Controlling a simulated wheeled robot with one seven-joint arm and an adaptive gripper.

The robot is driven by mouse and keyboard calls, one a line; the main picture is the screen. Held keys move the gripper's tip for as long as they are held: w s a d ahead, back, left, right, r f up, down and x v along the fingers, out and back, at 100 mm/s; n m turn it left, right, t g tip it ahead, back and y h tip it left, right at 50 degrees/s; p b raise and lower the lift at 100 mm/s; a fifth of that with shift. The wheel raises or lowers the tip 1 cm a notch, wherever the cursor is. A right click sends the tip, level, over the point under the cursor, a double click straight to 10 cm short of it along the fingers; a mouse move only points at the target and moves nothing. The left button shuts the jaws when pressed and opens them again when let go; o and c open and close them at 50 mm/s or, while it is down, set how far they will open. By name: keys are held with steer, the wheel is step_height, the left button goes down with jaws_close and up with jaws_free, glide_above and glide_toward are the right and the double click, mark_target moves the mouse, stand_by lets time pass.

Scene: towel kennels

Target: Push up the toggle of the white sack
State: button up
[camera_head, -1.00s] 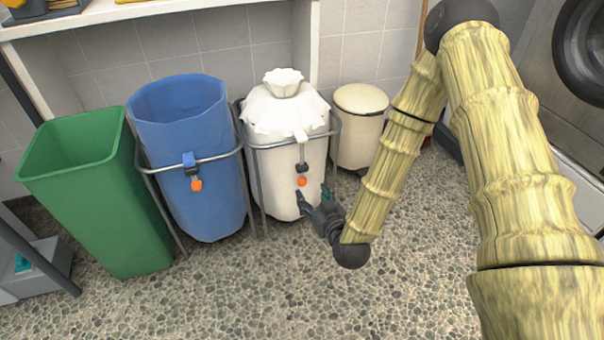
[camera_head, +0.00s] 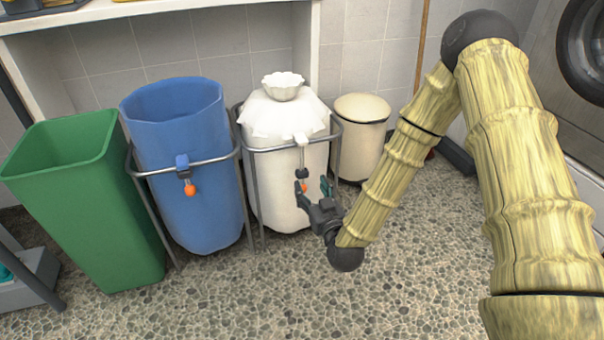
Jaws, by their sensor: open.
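The white sack (camera_head: 287,195) hangs in a grey metal frame, its gathered top (camera_head: 284,86) above the rim. My gripper (camera_head: 312,187) is open, fingers pointing up, in front of the sack's front. I cannot tell how far in front of the cord the fingers are.
A green bin (camera_head: 95,215) is at far left. A cream lidded bin (camera_head: 361,140) stands behind right. The speckled floor in front is clear.

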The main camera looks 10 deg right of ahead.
mark_target(304, 174)
steer(key=w+b, duration=0.1)
steer(key=w, duration=0.1)
steer(key=w+b, duration=0.1)
steer(key=w, duration=0.1)
steer(key=w+b, duration=0.1)
steer(key=w, duration=0.1)
steer(key=shift+w+a+f, duration=0.15)
steer(key=shift+w+a, duration=0.25)
steer(key=shift+w+a+b, duration=0.15)
steer(key=shift+w+b, duration=0.25)
steer(key=shift+w, duration=0.6)
steer(key=shift+c, duration=0.2)
jaws_close()
